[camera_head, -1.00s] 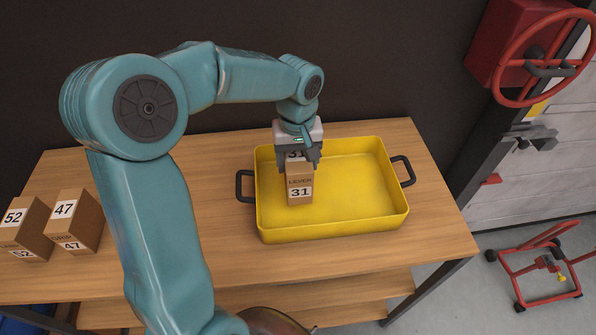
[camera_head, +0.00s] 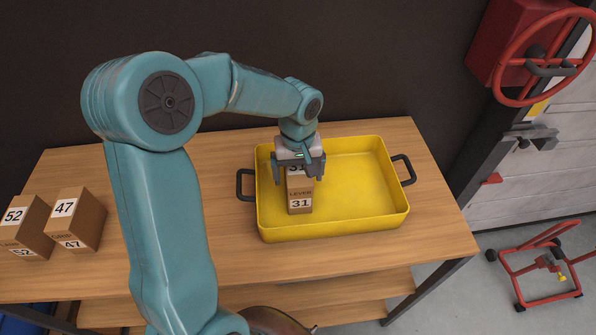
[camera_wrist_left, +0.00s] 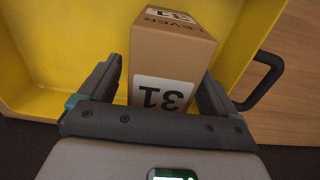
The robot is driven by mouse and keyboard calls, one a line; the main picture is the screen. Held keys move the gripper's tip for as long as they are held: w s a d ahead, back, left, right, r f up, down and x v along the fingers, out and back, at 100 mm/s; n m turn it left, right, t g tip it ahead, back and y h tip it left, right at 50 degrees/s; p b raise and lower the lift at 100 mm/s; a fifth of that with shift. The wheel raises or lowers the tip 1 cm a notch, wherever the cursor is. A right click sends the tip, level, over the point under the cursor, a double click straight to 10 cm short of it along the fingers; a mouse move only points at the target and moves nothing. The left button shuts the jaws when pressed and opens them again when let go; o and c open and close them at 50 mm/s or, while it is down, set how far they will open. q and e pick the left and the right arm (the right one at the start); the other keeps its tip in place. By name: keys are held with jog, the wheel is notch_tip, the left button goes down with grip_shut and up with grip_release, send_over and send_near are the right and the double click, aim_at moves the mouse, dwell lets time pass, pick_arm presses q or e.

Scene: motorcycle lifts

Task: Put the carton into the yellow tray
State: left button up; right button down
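The brown carton (camera_head: 300,195), labelled LEVER 31, stands upright inside the yellow tray (camera_head: 362,225), in its left part. My left gripper (camera_head: 299,172) is over the carton's top. Its fingers are spread wider than the carton, one on each side. In the left wrist view the carton (camera_wrist_left: 168,60) sits between the open fingers (camera_wrist_left: 160,85), with a gap at the left finger; contact at the right finger is unclear. The tray's yellow wall (camera_wrist_left: 240,30) shows around it. My right gripper is not in view.
Two other cartons, 52 (camera_head: 28,230) and 47 (camera_head: 77,220), stand at the left of the wooden table (camera_head: 232,255). The tray has black handles (camera_head: 404,170). A red wheel (camera_head: 540,60) and a red stand (camera_head: 540,268) are off to the right. The tray's right part is empty.

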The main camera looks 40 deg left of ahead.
pick_arm(q)
jog(key=shift+r+p, duration=0.3)
notch_tip(320, 180, up, 12)
jog(key=shift+f, duration=0.15)
dwell(0.4)
jog(key=shift+s, duration=0.15)
